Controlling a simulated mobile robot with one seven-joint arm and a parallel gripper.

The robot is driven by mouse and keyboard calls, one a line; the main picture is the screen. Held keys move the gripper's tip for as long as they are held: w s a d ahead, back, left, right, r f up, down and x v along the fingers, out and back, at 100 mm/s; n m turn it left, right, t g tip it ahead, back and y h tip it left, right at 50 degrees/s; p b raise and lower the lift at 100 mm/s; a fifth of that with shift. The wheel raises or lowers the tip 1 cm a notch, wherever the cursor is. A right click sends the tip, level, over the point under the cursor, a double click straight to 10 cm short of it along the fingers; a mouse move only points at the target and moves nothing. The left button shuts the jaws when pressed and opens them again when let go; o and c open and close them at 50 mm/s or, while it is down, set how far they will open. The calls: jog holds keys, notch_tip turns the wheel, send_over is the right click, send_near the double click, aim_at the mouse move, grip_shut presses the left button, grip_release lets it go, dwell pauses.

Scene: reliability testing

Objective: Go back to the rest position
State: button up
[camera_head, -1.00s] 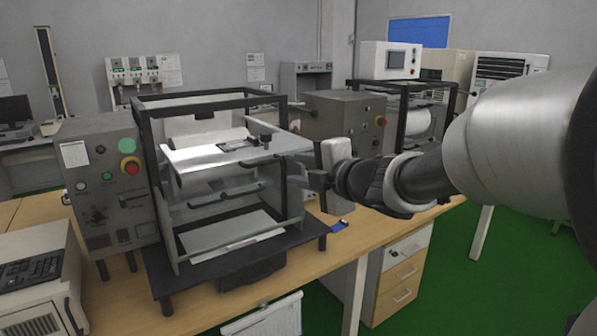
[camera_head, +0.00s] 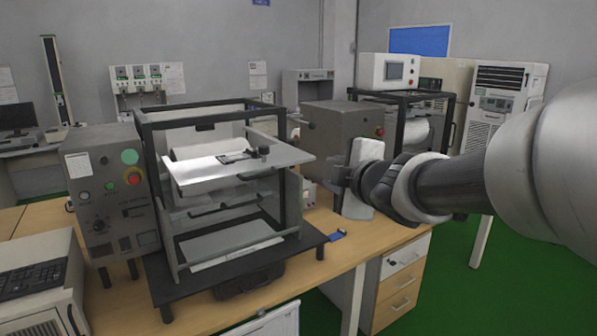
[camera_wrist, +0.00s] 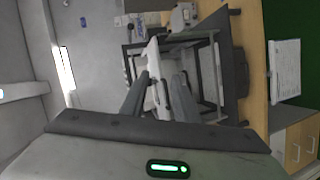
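My gripper (camera_head: 338,182) is at the end of my arm, right of the black-framed test machine (camera_head: 162,215) and clear of it in the head view. Its fingers are hard to make out there. In the wrist view my gripper (camera_wrist: 158,82) shows two grey fingers spread apart, with nothing held between them. The machine shows beyond the fingers in that view. Its pale shelf (camera_head: 288,158) is level and carries a small dark clamp-like part (camera_head: 240,156).
A grey control box (camera_head: 105,185) with a red button stands left of the machine. A second framed machine (camera_head: 410,125) stands behind my wrist. The wooden bench (camera_head: 330,262) has a drawer unit (camera_head: 402,275) below. Green floor (camera_head: 455,290) is open at right.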

jog(key=s+d+r+m+g+h+p, duration=0.25)
jog(key=s+d+m+h, duration=0.25)
jog(key=s+d+m, duration=0.45)
jog(key=s+a+f+m+g+p, duration=0.1)
jog(key=s+f+m+g, duration=0.1)
jog(key=s, duration=0.4)
jog(key=s+f+m+g+y+p, duration=0.1)
jog(key=s+f+m+g+p, duration=0.1)
jog(key=s, duration=0.5)
jog(key=s+a+f+m+g+p, duration=0.1)
jog(key=s+f+m+g, duration=0.1)
jog(key=s+m, duration=0.2)
jog(key=shift+s+a+f+m, duration=0.3)
jog(key=shift+s+a+m, duration=0.05)
jog(key=shift+s, duration=0.85)
